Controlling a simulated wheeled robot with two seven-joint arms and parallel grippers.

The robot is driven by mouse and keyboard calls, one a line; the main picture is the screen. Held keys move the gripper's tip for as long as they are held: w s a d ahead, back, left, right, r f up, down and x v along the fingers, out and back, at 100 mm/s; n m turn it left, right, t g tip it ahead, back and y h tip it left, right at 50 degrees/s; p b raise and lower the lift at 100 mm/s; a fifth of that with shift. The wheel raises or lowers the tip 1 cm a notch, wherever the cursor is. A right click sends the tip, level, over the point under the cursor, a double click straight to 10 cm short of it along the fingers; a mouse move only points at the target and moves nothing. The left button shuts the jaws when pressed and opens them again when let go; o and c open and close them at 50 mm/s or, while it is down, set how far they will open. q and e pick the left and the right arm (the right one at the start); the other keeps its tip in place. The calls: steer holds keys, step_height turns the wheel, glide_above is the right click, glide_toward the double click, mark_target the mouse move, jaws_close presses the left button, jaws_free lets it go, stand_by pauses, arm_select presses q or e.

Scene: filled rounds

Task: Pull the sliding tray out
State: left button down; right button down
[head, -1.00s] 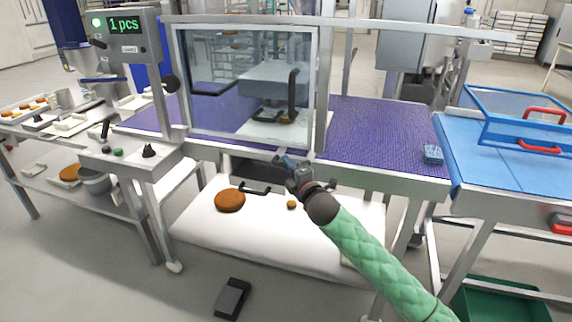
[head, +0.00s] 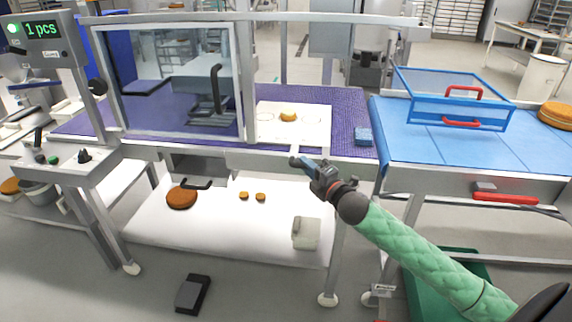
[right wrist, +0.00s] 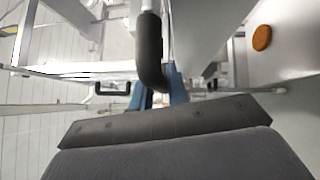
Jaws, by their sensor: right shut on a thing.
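The sliding tray (head: 318,136) is a flat white plate with round outlines. It lies over the purple belt, just right of the clear-fronted hood (head: 178,85). One orange-brown round (head: 288,117) sits on it. I cannot tell whether part of the tray is still inside the hood. My right gripper (head: 298,162) is at the tray's front edge, shut on its handle. In the right wrist view a dark bar handle (right wrist: 150,50) stands between the blue fingertips (right wrist: 155,92); the fingers largely hide the grip. My left gripper is not in view.
A blue table (head: 420,148) with a clear blue-framed cover (head: 450,100) stands at right. A white lower shelf (head: 225,225) holds brown rounds. A control box is at left.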

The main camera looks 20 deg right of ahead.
steer(key=s+d, duration=0.4)
steer(key=d, duration=0.2)
steer(key=shift+f, duration=0.1)
steer(key=c, duration=1.6)
jaws_free()
steer(key=shift+o, duration=1.2)
steer(key=shift+s+d, duration=0.2)
steer(key=shift+a, duration=0.1)
